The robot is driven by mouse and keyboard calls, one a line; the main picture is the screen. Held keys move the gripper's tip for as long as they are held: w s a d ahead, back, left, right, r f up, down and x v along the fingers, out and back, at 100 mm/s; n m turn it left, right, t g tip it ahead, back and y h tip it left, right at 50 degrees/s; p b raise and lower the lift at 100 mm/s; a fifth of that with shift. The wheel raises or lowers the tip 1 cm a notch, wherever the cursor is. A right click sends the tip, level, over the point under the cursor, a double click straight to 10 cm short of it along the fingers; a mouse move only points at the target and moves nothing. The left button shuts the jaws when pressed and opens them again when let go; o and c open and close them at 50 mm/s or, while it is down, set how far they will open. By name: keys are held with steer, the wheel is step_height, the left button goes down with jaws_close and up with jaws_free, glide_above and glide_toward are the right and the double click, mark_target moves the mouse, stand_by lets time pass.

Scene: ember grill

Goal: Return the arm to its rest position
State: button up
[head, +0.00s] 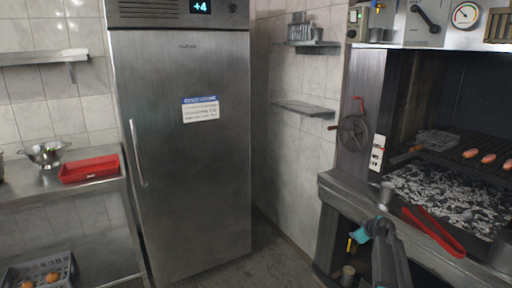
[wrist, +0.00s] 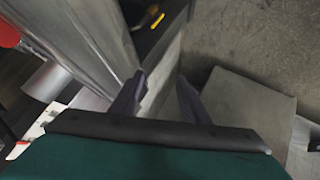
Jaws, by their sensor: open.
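My gripper shows in the wrist view (wrist: 158,95) with its two dark fingers apart and nothing between them. It is over the side of a grey metal edge, with the floor seen beyond. In the head view my arm is at the lower right, in front of the grill ledge (head: 345,192); the fingertips cannot be made out there.
The grill (head: 430,190) holds glowing-grey coals, with sausages (head: 487,158) on the grate. Red tongs (head: 434,231) lie on its front ledge near my arm. A tall steel fridge (head: 185,150) stands shut. A red tray (head: 90,169) and colander (head: 46,152) sit on the left counter.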

steer(key=s+a+f+g+y, duration=0.15)
steer(key=s+a+f, duration=0.25)
steer(key=a+f, duration=0.45)
steer(key=s+a+f+g, duration=0.2)
steer(key=s+a+f, duration=0.3)
steer(key=f, duration=0.6)
steer(key=s+a+f+g, duration=0.4)
steer(key=s+a+f, duration=0.6)
steer(key=s+f, duration=0.4)
steer(key=s+a+f+g, duration=0.2)
steer(key=s+f, duration=0.1)
steer(key=s, duration=0.6)
steer(key=s+a+f+m+g, duration=0.1)
steer(key=s+f+g, duration=0.15)
steer(key=s, duration=0.75)
steer(key=s+a+f+g, duration=0.15)
steer(key=s+f, duration=0.25)
steer(key=s, duration=0.5)
steer(key=s+d+r+m+g, duration=0.1)
steer(key=s+r+m+g, duration=0.1)
steer(key=s, duration=0.5)
steer(key=shift+d+r+m+h, duration=0.3)
steer(key=shift+r+m+h, duration=0.25)
steer(key=shift+m, duration=0.75)
steer(key=shift+c, duration=1.4)
